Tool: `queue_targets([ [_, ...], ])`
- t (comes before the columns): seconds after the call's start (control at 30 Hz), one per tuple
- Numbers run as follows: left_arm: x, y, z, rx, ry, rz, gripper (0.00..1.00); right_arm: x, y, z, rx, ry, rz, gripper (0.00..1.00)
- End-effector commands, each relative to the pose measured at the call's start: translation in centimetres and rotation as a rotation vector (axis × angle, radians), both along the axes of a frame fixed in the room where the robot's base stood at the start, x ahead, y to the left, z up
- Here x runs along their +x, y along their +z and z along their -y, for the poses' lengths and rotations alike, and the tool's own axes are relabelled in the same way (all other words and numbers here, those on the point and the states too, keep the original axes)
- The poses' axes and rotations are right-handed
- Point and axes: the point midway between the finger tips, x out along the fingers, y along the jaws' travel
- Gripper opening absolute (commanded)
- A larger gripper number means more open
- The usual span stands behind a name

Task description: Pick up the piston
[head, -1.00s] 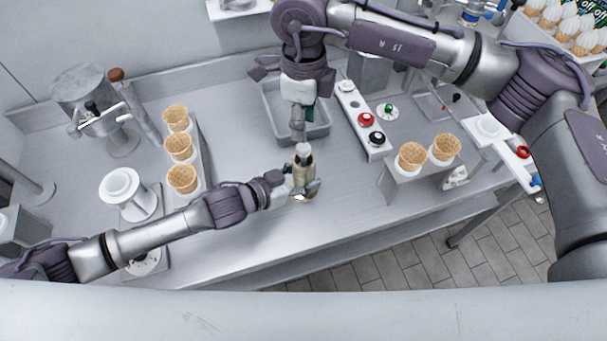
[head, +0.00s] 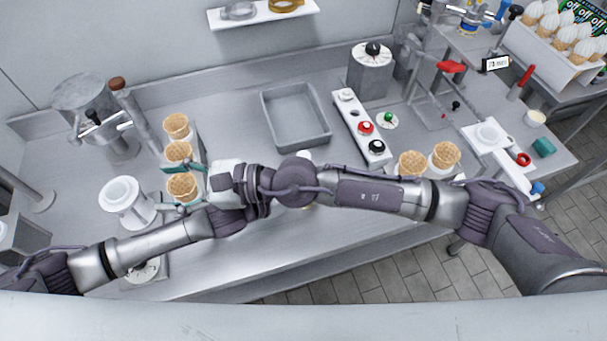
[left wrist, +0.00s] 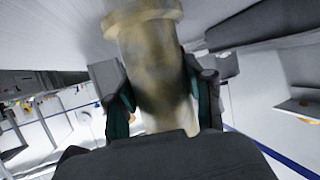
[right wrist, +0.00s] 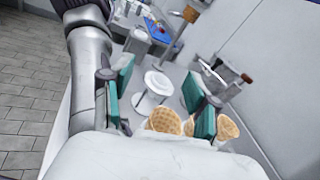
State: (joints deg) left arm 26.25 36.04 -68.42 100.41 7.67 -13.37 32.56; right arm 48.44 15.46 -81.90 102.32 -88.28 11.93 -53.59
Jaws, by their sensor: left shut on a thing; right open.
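A white spool-shaped piece (head: 121,192), which looks like the piston, stands upright at the left of the counter. It also shows between my right fingers in the right wrist view (right wrist: 157,92). My right gripper (head: 178,185) is open and empty, over the row of cones and pointing left toward the white piece, apart from it. My left gripper (left wrist: 162,112) is shut on a cloudy yellowish cylinder (left wrist: 150,50) with a flanged rim. In the head view my right arm hides the left gripper and most of the cylinder.
Several waffle cones (head: 176,125) stand in a rack close to my right fingers. A metal machine with a handle (head: 85,100) is behind the white piece. A grey tray (head: 297,115) lies mid-counter. My right arm crosses over my left.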

Motion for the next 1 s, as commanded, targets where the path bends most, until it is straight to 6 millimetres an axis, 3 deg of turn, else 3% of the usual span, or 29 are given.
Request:
queue_targets([
  [0.13, 0.0, -0.1, -0.1, 0.002, 0.002, -0.001, 0.0, 0.0, 2.0, 0.3, 0.283, -0.251, -0.019, 0.6],
  [0.27, 0.0, -0.1, -0.1, 0.002, 0.002, -0.001, 0.0, 1.3, 2.4, 3.3, 0.44, -0.56, -0.028, 0.6],
  [0.43, 0.0, -0.1, -0.1, 0.003, 0.002, -0.001, 0.0, 2.5, -0.1, 10.0, 0.48, -1.024, -0.051, 0.6],
  [0.6, 0.0, -0.1, -0.1, 0.003, 0.001, -0.002, 0.0, 1.3, -4.0, 16.8, 0.375, -1.406, -0.075, 0.6],
  [0.7, 0.0, -0.1, -0.1, 0.003, 0.001, -0.002, 0.0, 0.2, -5.7, 19.5, 0.304, -1.548, -0.084, 0.6],
  [0.83, 0.0, -0.1, -0.1, 0.002, 0.001, -0.001, 0.0, -0.4, -6.8, 21.3, 0.248, -1.641, -0.086, 0.6],
  [1.0, 0.0, -0.1, -0.1, 0.002, 0.001, -0.001, 0.0, 1.9, -6.9, 21.9, 0.238, -1.663, -0.082, 0.6],
])
